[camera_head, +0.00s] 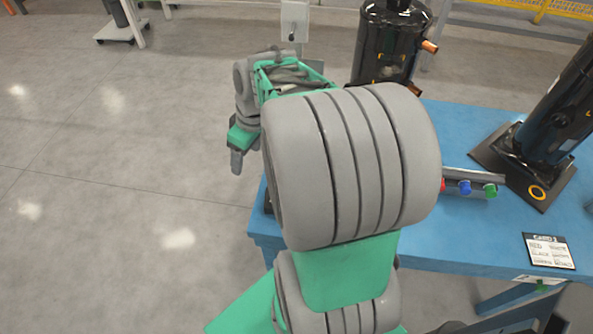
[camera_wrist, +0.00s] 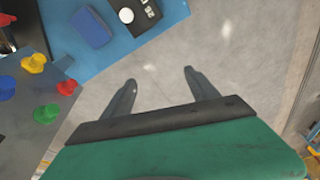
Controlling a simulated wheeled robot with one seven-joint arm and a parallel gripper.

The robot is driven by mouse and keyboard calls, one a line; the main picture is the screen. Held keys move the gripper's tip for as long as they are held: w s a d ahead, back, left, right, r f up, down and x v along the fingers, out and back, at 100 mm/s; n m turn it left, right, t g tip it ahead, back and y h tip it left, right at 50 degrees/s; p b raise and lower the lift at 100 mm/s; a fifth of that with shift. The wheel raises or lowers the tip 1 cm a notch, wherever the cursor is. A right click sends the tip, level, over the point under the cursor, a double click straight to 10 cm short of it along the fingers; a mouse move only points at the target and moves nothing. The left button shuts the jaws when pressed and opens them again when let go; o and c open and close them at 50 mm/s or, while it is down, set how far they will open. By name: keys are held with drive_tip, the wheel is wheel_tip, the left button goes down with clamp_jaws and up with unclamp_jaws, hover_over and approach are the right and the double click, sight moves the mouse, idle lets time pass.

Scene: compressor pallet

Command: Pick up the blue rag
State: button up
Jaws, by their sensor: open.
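A blue rag (camera_wrist: 92,27), looking like a small folded dark-blue block, lies on the lighter blue table (camera_wrist: 62,10) near its edge in the wrist view. I cannot see it in the head view, where my arm covers that part of the table. My gripper (camera_wrist: 160,80) is open and empty, its two fingers apart over bare floor. The rag is beyond and left of the fingers in the wrist view. In the head view my gripper (camera_head: 237,160) hangs left of the table's edge.
In the wrist view a grey panel with a yellow knob (camera_wrist: 34,63) and other coloured knobs is at left. A dark label (camera_wrist: 145,12) with a white round thing is beside the rag. Black compressors (camera_head: 388,45) stand on or behind the table.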

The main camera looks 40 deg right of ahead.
drive_tip(key=shift+o, duration=0.7)
drive_tip(key=d+f+n, duration=0.1)
drive_tip(key=d+f, duration=0.3)
drive_tip(key=d, duration=0.3)
drive_tip(key=shift+s+d+f+y+b, duration=0.15)
drive_tip(key=shift+d+f+y+b, duration=0.2)
drive_tip(key=shift+d+y, duration=0.05)
drive_tip(key=shift+o, duration=0.5)
drive_tip(key=s+d+f, duration=0.1)
drive_tip(key=d, duration=0.2)
drive_tip(key=s+d+f+n, duration=0.1)
drive_tip(key=d+f, duration=0.1)
drive_tip(key=d, duration=0.1)
drive_tip(key=s+d+f+n+t, duration=0.1)
drive_tip(key=d+f, duration=0.1)
drive_tip(key=d, duration=0.1)
drive_tip(key=shift+s+d+f+y+b, duration=0.1)
drive_tip(key=shift+d+y+b, duration=0.2)
drive_tip(key=shift+y+b, duration=0.1)
drive_tip(key=x, duration=0.7)
drive_tip(key=shift+f+p, duration=0.3)
drive_tip(key=shift+f, duration=0.1)
drive_tip(key=shift+s, duration=0.1)
drive_tip(key=c, duration=1.6)
drive_tip(key=shift+r, duration=0.15)
